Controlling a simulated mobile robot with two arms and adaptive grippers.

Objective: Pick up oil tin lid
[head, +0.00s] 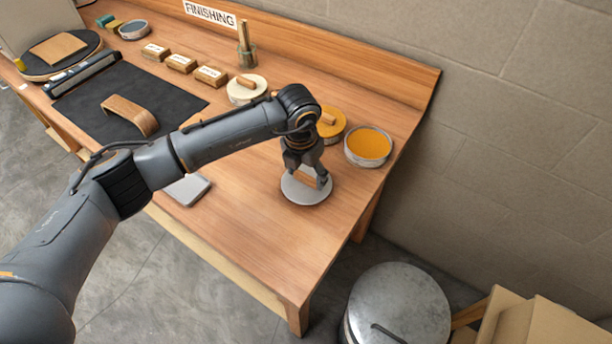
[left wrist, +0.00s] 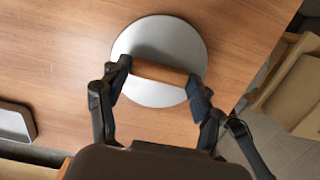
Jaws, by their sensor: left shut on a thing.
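The oil tin lid (head: 298,193) is a round grey metal disc with a wooden bar handle, near the right part of the table's front edge. It also shows in the left wrist view (left wrist: 152,46), with its handle (left wrist: 160,73) between my fingers. My left gripper (head: 307,174) points down over the lid and is shut on the handle, one finger at each end in the wrist view (left wrist: 160,84). I cannot tell whether the lid touches the table. An open tin with an amber surface (head: 369,145) stands behind it to the right. My right gripper is not in view.
A yellow-topped tin (head: 331,122) and a cream-topped tin (head: 246,89) with wooden handles stand behind my arm. A bent wood piece (head: 131,115) lies on a black mat (head: 95,115). A grey flat object (head: 187,190) lies near the front edge. A metal drum (head: 398,305) stands on the floor.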

